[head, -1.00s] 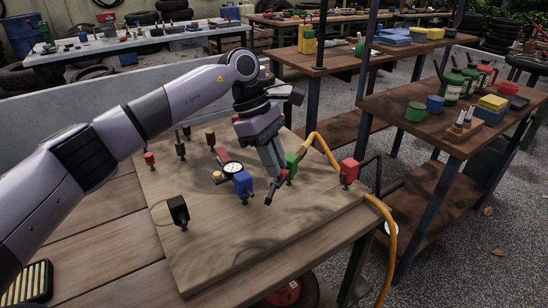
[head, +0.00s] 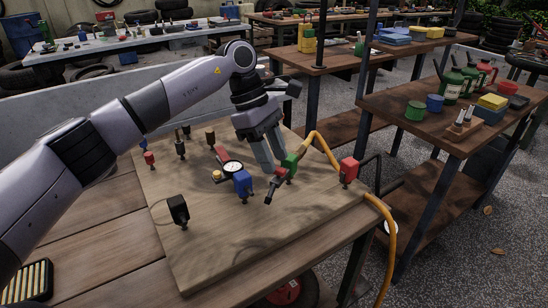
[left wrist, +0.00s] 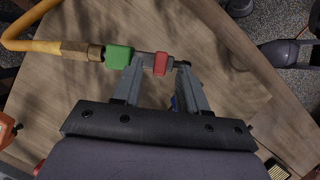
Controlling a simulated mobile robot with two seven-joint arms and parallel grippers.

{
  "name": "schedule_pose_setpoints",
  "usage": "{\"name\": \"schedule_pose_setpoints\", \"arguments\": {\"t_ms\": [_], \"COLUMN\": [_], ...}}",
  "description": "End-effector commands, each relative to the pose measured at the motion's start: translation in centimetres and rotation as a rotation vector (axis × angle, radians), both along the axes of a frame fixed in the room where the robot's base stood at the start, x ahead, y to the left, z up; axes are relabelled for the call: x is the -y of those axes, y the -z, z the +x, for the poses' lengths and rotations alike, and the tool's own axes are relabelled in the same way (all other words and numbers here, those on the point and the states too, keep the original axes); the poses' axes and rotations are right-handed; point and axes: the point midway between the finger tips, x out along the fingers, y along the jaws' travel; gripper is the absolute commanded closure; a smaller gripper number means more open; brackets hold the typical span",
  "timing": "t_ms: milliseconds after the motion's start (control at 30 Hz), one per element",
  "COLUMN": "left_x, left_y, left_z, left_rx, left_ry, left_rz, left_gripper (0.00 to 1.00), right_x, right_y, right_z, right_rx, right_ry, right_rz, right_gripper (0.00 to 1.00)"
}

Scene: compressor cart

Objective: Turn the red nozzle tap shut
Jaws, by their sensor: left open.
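The nozzle lies near the right part of the wooden board, on the end of a yellow hose, beside a green block (head: 289,164). Its small red tap (head: 281,172) shows just below that block. In the left wrist view the red tap (left wrist: 161,64) sits between my left gripper's fingers (left wrist: 160,72), with gaps on both sides. The green block (left wrist: 119,57) is left of the fingers, and the dark nozzle tip is near the right finger. In the head view my left gripper (head: 271,162) is open over the nozzle. My right gripper is not in view.
The wooden board (head: 230,260) also carries a blue block (head: 243,184), a gauge (head: 232,168), a black block (head: 178,208) and a red block (head: 349,171). The yellow hose (head: 391,245) hangs over the right edge. The board's front is bare.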

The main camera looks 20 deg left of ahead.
Motion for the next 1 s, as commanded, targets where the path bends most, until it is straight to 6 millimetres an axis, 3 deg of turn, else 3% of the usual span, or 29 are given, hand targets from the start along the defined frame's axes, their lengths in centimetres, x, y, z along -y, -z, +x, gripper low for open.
{"name": "schedule_pose_setpoints", "arguments": {"t_ms": [200,333,867,1000], "left_x": [-1.4,-2.0,-2.2,-2.2], "left_y": [-3.6,-5.0,-5.5,-6.7], "left_z": [0.3,0.4,0.4,0.4], "left_rx": [0.003,0.003,0.0,0.001], "left_ry": [-0.002,-0.001,0.001,0.001], "left_rz": [-0.003,-0.001,-0.001,-0.001], "left_gripper": [0.57,0.57,0.57,0.57], "right_x": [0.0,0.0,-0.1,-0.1], "right_y": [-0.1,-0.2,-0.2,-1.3], "right_z": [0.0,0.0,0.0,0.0], "right_rx": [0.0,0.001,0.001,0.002], "right_ry": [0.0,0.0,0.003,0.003], "right_rz": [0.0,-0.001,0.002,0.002], "right_gripper": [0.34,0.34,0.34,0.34]}}
